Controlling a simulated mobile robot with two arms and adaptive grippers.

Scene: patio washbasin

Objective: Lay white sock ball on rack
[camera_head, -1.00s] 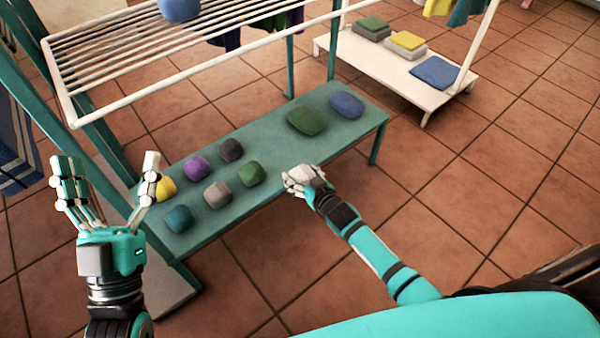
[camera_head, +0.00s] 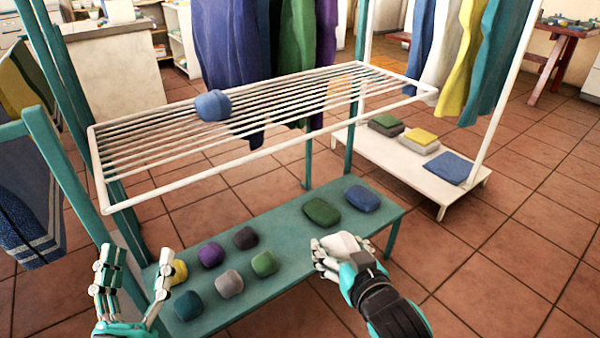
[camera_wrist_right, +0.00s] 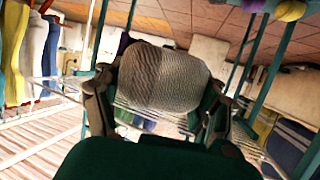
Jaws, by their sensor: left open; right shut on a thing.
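My right gripper (camera_head: 338,258) is shut on the white sock ball (camera_head: 341,243), held in front of the green bench's right part. In the right wrist view the ball (camera_wrist_right: 165,78) shows large and knitted between the fingers. The rack (camera_head: 250,125) is a white frame with several thin bars above the bench. One blue sock ball (camera_head: 213,105) lies on its left part; the rest of its bars look bare. My left gripper (camera_head: 134,290) is open and empty at the lower left, by the bench's left end.
The green bench (camera_head: 290,285) bears several coloured sock balls and, at right, a green (camera_head: 321,211) and a blue (camera_head: 362,198) bundle. A white low shelf (camera_head: 410,165) with folded cloths stands behind right. Hanging cloths (camera_head: 265,60) drop behind the rack.

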